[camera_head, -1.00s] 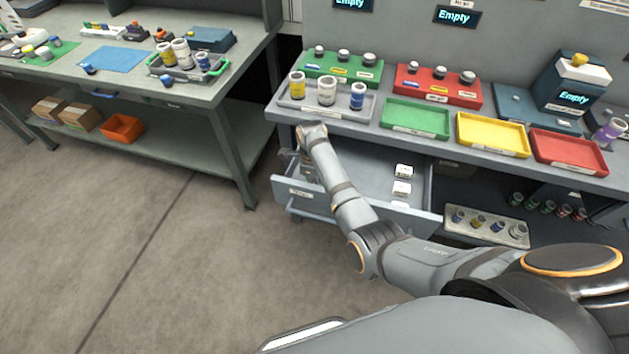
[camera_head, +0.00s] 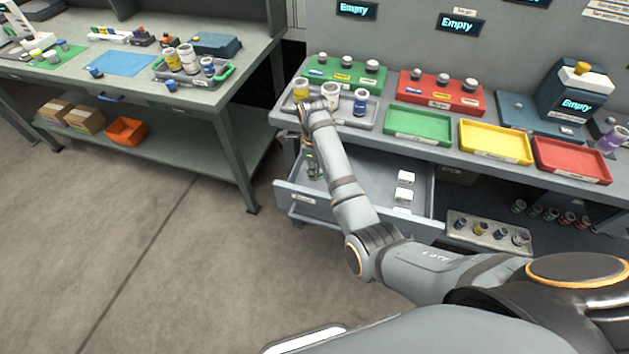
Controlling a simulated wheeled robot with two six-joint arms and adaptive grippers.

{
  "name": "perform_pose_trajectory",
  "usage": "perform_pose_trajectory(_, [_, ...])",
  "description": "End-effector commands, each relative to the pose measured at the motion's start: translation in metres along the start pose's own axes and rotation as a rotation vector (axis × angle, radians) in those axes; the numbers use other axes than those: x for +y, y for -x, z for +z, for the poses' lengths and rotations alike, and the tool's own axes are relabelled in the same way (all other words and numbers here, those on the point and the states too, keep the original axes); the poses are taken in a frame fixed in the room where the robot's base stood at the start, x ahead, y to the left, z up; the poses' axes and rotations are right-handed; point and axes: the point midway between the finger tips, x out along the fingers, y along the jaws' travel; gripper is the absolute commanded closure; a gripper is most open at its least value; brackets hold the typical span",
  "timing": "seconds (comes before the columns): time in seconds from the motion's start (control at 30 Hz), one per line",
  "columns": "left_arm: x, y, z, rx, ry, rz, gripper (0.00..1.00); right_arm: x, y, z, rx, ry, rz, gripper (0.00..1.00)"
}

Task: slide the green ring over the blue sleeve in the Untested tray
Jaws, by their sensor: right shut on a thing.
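The grey tray (camera_head: 347,121) at the left end of the right bench holds a yellow sleeve (camera_head: 301,90), a white sleeve (camera_head: 330,93) and a blue sleeve (camera_head: 361,102). The blue sleeve stands upright at the tray's right side with nothing visible around it. My right arm reaches in from the right, its wrist in front of the tray. My right gripper (camera_head: 312,168) points down over the open drawer, below and left of the blue sleeve. It is shut on a small greenish thing, seemingly the green ring, mostly hidden by the fingers. My left gripper is out of view.
The open drawer (camera_head: 385,195) holds small white boxes (camera_head: 404,186). Green (camera_head: 417,122), yellow (camera_head: 495,142) and red (camera_head: 571,160) trays line the bench to the right. Green and red racks with knobs stand behind. Another bench (camera_head: 195,95) is at left.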

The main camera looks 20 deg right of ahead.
Motion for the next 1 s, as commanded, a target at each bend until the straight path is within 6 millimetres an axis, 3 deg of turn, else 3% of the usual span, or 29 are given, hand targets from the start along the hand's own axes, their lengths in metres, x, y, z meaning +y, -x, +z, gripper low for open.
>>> perform_pose_trajectory(0.13, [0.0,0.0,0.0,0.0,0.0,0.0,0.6,0.0,0.01,0.0,0.0,0.0,0.0,1.0])
perform_pose_trajectory(0.47, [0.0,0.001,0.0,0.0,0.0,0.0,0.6,0.0,0.011,0.0,0.0,0.001,0.0,1.0])
perform_pose_trajectory(1.0, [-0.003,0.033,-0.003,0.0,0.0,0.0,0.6,0.0,0.035,0.0,0.001,0.0,0.0,1.0])
